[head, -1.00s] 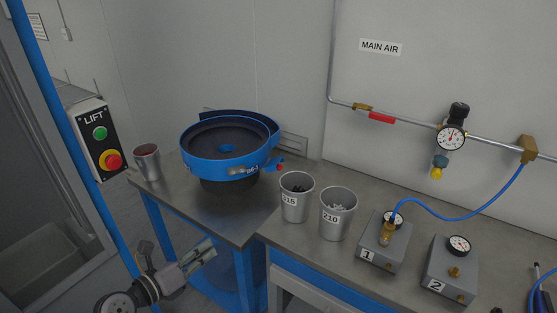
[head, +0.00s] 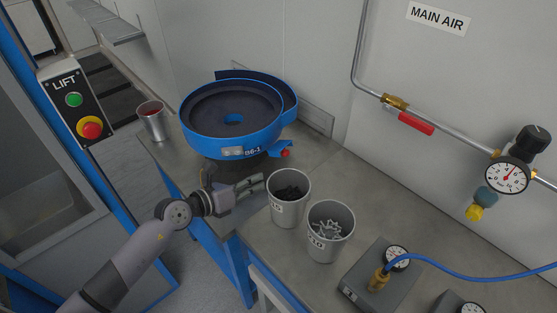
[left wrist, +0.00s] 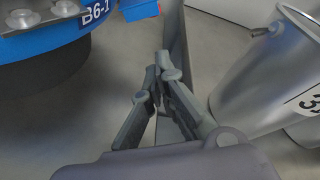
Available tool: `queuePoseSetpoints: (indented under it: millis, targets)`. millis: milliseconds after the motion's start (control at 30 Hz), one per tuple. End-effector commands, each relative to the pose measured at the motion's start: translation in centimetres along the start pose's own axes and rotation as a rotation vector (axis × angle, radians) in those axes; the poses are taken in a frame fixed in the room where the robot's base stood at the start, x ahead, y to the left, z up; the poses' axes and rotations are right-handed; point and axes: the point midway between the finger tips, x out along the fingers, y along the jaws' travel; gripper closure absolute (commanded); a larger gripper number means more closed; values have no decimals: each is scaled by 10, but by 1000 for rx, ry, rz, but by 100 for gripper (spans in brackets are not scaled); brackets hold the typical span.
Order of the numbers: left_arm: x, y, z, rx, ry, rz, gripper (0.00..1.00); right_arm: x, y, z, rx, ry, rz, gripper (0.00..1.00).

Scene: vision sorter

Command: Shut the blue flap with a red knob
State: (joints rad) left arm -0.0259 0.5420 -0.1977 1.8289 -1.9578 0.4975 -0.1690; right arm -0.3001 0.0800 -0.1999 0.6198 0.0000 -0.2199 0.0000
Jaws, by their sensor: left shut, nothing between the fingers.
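The blue flap (head: 276,146) juts from the right side of the blue bowl feeder (head: 232,148) marked B6-1. Its red knob (head: 286,153) is at the flap's outer end. Part of a blue piece, probably the flap (left wrist: 138,9), shows at the top of the left wrist view. My left gripper (head: 262,180) is shut and empty, below and a little left of the knob in the head view, near the left metal cup. Its fingertips (left wrist: 159,72) meet in the left wrist view. I cannot tell whether it touches the cup. My right gripper is not in view.
A metal cup with dark pieces (head: 276,213) stands close to my left gripper. Another cup with light pieces (head: 323,250) is beside it. A cup with red inside (head: 154,126) stands left of the feeder. Bare bench (head: 375,205) lies to the right.

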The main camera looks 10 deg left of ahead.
Motion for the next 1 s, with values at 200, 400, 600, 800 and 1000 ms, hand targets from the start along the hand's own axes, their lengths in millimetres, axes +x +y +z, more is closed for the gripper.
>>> queuePoseSetpoints:
  millis: [200, 400, 600, 800, 1000]
  targets:
    - [35, -1, 2, -3, -3, -2, 100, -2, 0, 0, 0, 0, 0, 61]
    - [79, -2, 1, -1, -2, -3, 100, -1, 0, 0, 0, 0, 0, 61]
    - [89, -2, 21, 3, -3, 0, 100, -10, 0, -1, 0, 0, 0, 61]
    - [84, -2, 36, 1, 0, -1, 100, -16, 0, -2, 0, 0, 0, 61]
    - [82, -1, 38, 0, 0, -1, 100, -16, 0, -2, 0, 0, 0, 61]
